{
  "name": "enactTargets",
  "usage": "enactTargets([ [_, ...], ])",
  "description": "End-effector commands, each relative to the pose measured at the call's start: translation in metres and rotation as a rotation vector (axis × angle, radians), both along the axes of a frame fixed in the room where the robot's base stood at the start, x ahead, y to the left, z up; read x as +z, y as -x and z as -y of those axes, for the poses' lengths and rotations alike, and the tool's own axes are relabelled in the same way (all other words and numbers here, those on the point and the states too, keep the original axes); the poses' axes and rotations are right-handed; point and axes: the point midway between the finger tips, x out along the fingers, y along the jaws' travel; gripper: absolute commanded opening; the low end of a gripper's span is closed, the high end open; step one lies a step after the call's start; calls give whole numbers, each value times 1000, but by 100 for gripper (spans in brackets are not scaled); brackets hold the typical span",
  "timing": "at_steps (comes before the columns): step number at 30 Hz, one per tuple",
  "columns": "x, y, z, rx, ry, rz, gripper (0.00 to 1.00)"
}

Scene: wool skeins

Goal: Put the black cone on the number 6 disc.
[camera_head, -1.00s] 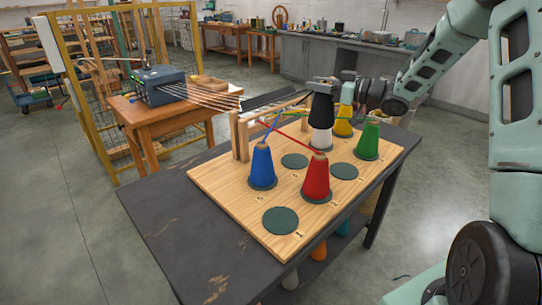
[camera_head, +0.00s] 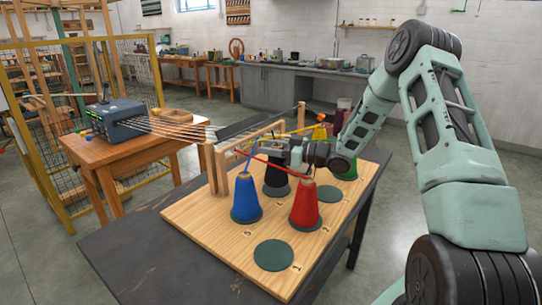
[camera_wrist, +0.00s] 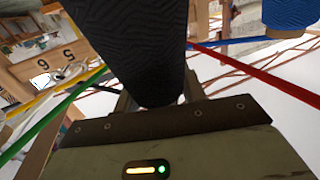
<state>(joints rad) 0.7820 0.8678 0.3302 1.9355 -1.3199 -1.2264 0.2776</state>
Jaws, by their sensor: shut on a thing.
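My gripper (camera_head: 284,152) is shut on the upper part of the black cone (camera_head: 276,174). The cone looks upright over a dark disc (camera_head: 284,192) in the far left part of the wooden board (camera_head: 200,222); whether its base touches the disc is unclear. The number by that disc is too small to read in the head view.
The blue cone (camera_head: 245,198) and red cone (camera_head: 305,206) stand close in front. Their taut strands run to the wooden frame (camera_head: 221,172). Yellow (camera_head: 320,132) and green (camera_head: 344,167) cones are partly hidden by my arm. A front disc (camera_head: 273,255) and a right disc (camera_head: 330,193) are bare.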

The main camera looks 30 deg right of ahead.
Motion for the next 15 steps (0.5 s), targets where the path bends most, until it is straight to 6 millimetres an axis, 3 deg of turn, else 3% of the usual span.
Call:
enactTargets([
  [4, -21, 0, 0, -1, -2, 0, 0],
  [15, -26, 0, 0, 0, 1, 1, 0],
])
